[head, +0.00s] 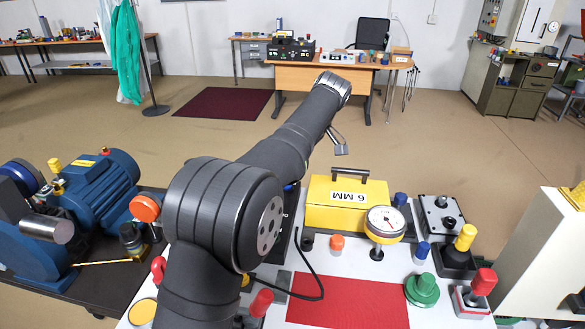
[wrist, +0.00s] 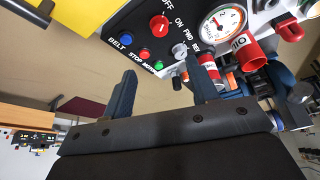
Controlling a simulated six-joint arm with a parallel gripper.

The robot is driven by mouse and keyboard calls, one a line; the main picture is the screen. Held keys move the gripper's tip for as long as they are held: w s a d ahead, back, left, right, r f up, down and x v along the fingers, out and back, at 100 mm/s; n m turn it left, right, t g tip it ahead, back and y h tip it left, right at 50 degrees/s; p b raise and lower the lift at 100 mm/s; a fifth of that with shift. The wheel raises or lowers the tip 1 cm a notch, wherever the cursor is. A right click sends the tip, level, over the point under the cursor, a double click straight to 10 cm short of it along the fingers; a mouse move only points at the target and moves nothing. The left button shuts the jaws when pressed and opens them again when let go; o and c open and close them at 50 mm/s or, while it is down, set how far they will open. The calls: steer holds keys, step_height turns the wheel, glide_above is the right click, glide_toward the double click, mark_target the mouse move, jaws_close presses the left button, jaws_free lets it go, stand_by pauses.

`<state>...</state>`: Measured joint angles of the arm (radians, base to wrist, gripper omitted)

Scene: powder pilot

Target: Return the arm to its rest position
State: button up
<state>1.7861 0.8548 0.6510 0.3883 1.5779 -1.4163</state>
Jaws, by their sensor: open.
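My arm crosses the middle of the head view, raised and stretched toward the back over the near bench. My gripper (wrist: 159,76) shows in the wrist view as two dark blue fingers with a wide gap between them. Nothing is held in the gap. A black control panel (wrist: 140,38) with a red knob and coloured buttons is seen beyond the fingers, apart from them as far as I can tell. In the head view the gripper's fingers cannot be made out clearly.
The bench holds a yellow 6 MM case (head: 325,212), a dial gauge (head: 385,222), a red mat (head: 350,302) and several coloured knobs. A blue motor (head: 95,185) stands left of my arm. A white cabinet (head: 545,260) stands at right. Open floor lies beyond the bench.

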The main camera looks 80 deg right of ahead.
steer(key=shift+r, duration=0.15)
steer(key=x, duration=1.7)
steer(key=shift+w+f, duration=0.1)
steer(key=shift+f, duration=0.25)
steer(key=shift+a+r+m+h, duration=0.1)
steer(key=shift+r+m+h, duration=0.15)
steer(key=shift+m, duration=0.65)
steer(key=m+h, duration=0.1)
steer(key=m, duration=0.1)
steer(key=m+g, duration=0.1)
steer(key=m, duration=0.2)
steer(key=shift+w+g+h, duration=0.1)
steer(key=shift+g+h, duration=0.2)
steer(key=shift+h, duration=0.05)
steer(key=m+g, duration=0.1)
steer(key=m, duration=0.2)
steer(key=shift+w+a+m, duration=0.1)
steer(key=shift+m, duration=0.3)
steer(key=shift+f+m+g+h, duration=0.1)
steer(key=shift+m+g+h, duration=0.5)
steer(key=shift+m, duration=1)
